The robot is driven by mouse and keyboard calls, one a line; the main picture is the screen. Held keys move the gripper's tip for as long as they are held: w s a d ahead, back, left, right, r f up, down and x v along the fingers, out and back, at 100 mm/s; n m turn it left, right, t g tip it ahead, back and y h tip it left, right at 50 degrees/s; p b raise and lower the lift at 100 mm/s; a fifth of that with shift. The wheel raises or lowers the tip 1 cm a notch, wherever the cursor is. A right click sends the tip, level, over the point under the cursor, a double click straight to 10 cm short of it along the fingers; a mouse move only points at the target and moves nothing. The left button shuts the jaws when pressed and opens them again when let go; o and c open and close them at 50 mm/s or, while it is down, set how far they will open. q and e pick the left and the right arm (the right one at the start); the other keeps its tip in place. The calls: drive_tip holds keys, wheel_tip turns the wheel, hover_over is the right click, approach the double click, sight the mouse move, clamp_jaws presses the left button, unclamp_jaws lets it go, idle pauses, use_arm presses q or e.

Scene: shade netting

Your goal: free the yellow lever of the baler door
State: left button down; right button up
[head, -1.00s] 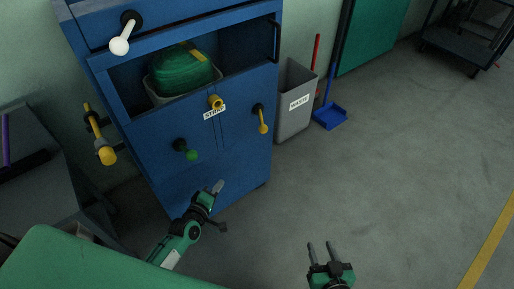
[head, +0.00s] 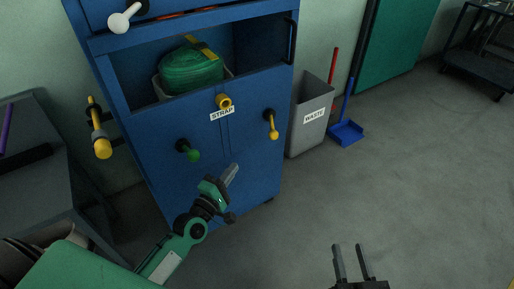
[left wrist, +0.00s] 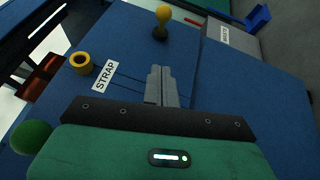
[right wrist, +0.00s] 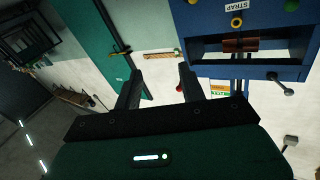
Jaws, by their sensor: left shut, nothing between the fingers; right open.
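The blue baler door (head: 212,168) carries a yellow lever (head: 272,124) on its right side, hanging down from a dark pivot; its yellow knob also shows in the left wrist view (left wrist: 162,20). A green-knobbed lever (head: 191,153) sits at the left of the door. A thicker yellow handle (head: 101,145) is on the machine's left side. My left gripper (head: 233,172) is shut and empty in front of the door, below and left of the yellow lever, apart from it. My right gripper (head: 351,250) is open and empty, low over the floor.
A yellow ring (head: 224,101) sits above the STRAP label, with a green bundle (head: 192,70) in the opening above. A white-knobbed lever (head: 122,21) is higher up. A grey WASTE bin (head: 312,112) and blue dustpan (head: 346,132) stand to the right.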

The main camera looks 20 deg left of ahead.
use_arm(q)
drive_tip(key=d+b+x, duration=0.1)
drive_tip(key=d+x, duration=0.1)
drive_tip(key=x, duration=1)
drive_tip(key=shift+d+r, duration=0.25)
drive_tip(key=shift+d, duration=0.2)
use_arm(e)
drive_tip(key=shift+w+d+r+t, duration=0.2)
drive_tip(key=shift+r+t, duration=0.3)
drive_tip(key=shift+r, duration=0.3)
drive_tip(key=shift+w+d+r+t, duration=0.25)
drive_tip(key=shift+r+t, duration=0.25)
drive_tip(key=shift+r, duration=0.3)
drive_tip(key=shift+w+d+r+t, duration=0.2)
drive_tip(key=shift+r+t, duration=0.3)
drive_tip(key=shift+r, duration=0.3)
